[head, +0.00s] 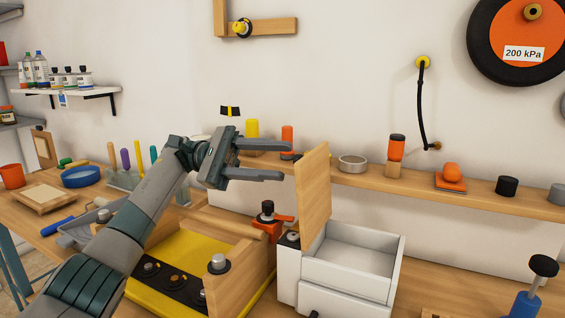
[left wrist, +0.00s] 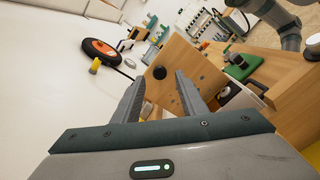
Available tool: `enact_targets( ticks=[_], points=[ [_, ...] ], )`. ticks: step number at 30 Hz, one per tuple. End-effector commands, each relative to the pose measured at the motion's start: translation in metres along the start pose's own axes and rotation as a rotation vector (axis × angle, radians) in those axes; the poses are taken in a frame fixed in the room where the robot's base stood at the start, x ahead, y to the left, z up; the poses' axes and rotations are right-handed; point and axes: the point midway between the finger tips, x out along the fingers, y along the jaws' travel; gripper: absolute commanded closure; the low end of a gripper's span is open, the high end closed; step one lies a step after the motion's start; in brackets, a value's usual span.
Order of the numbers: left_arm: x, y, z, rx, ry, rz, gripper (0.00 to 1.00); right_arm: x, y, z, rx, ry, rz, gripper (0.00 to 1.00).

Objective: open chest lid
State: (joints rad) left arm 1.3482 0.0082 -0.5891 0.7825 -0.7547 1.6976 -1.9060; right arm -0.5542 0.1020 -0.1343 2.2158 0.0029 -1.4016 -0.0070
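The white chest (head: 343,291) stands on the workbench in the head view, its inside showing empty and pale. Its wooden lid (head: 314,190) stands nearly upright at the chest's left side, so the chest is open. My left gripper (head: 286,160) is open and empty, just left of the lid's upper part, with its fingers pointing towards it. In the left wrist view a wooden panel (left wrist: 190,75), which looks like the lid, lies beyond the open fingers, with a black knob (left wrist: 159,72) on its face. I see no contact with it. My right gripper does not show.
A wooden box with a yellow panel (head: 168,252) and an orange clamp (head: 268,222) sit left of the chest. A blue plunger-like tool (head: 526,303) stands at right.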

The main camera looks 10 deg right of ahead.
Motion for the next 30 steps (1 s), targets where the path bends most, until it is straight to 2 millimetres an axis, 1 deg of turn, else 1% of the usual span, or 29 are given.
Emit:
enact_targets(
  ticks=[5,6,12,16,22,25,28,30],
  points=[
    [-0.023,0.0,0.0,-0.001,0.001,0.002,0.61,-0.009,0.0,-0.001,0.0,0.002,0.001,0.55],
    [-0.026,0.001,0.0,-0.001,0.001,0.0,0.61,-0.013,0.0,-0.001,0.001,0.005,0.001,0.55],
    [-0.04,0.0,0.0,-0.001,0.0,0.0,0.61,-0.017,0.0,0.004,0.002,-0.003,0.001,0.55],
    [-0.044,0.0,0.0,0.001,-0.001,-0.001,0.61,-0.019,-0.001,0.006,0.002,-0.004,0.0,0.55],
    [-0.045,0.0,0.0,0.001,-0.001,-0.001,0.61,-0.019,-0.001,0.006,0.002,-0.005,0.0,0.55],
    [-0.045,0.0,0.0,0.001,-0.001,-0.001,0.61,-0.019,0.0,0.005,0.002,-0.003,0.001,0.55],
    [-0.045,0.0,0.0,0.001,-0.001,-0.001,0.61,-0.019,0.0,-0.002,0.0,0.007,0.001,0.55],
    [-0.045,0.0,0.0,0.001,-0.001,-0.001,0.61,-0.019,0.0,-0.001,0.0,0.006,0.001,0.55]
  ],
)
